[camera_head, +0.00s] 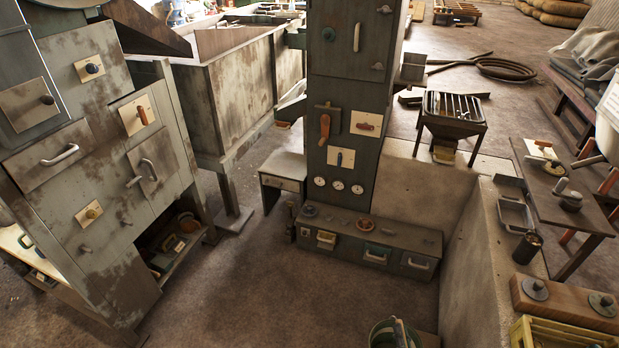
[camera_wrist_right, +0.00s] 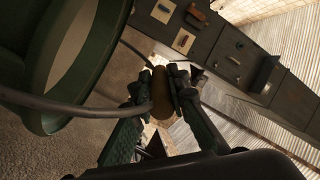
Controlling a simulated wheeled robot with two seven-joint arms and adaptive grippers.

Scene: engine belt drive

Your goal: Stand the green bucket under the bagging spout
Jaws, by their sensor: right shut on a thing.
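The green bucket (camera_head: 379,336) shows at the bottom edge of the head view, partly cut off. It also fills the left of the right wrist view (camera_wrist_right: 25,60), with its wire handle running to a brown grip (camera_wrist_right: 160,92). My right gripper (camera_wrist_right: 161,88) is shut on that grip, one finger on each side. A metal chute (camera_head: 291,108), which may be the bagging spout, sticks out of the left side of the tall dark cabinet (camera_head: 345,85) in the head view. The bucket is apart from it, nearer to me. My left gripper is not in view.
A low drawer bench (camera_head: 405,243) stands at the cabinet's foot. A small stand (camera_head: 283,180) is below the chute. A concrete wall (camera_head: 475,245) bounds the right, and a worn drawer cabinet (camera_head: 90,180) the left. Open floor (camera_head: 250,285) lies between.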

